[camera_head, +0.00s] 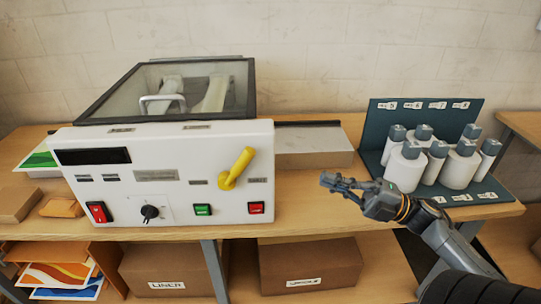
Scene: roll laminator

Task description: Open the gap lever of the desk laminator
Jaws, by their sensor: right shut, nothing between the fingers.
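The desk laminator (160,215) is a white box with a dark-framed clear cover (190,90) on top. Its yellow gap lever (237,167) is on the right side of the front panel, tilted up and to the right. My right gripper (326,181) is right of the laminator, in front of the table's back area, pointing left. Its fingers are shut and empty, apart from the lever by a clear gap. My left gripper is not in view.
The front panel also has a red switch (98,212), a black knob (150,212), a green button (202,210) and a red button (256,208). Several white bottles on a dark stand (425,120) are right, close to my right gripper. Boxes (310,266) sit below the wooden table (300,207).

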